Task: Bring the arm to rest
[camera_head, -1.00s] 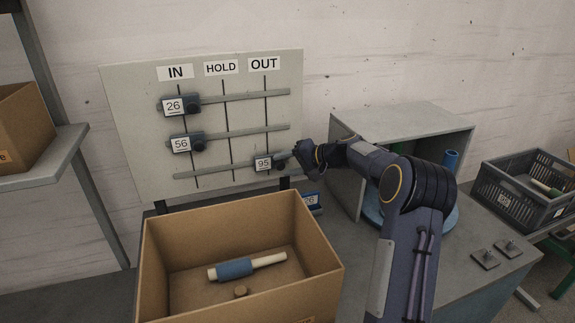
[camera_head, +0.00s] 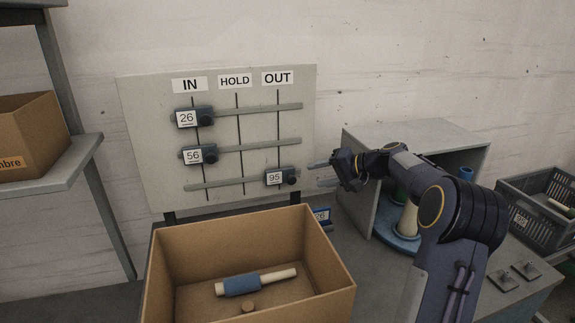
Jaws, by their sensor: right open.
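My right gripper (camera_head: 320,174) is open and empty. It is in the air just right of the board (camera_head: 150,150), near the slider marked 95 (camera_head: 280,177), and apart from it. The 95 slider is at the OUT line on the lowest rail. The sliders marked 26 (camera_head: 193,117) and 56 (camera_head: 199,155) are at the IN line on the upper and middle rails. My right arm reaches up from the lower right, in front of the grey cabinet. My left gripper is not in view.
A grey crate (camera_head: 540,205) is far right. A shelf (camera_head: 75,165) is at left.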

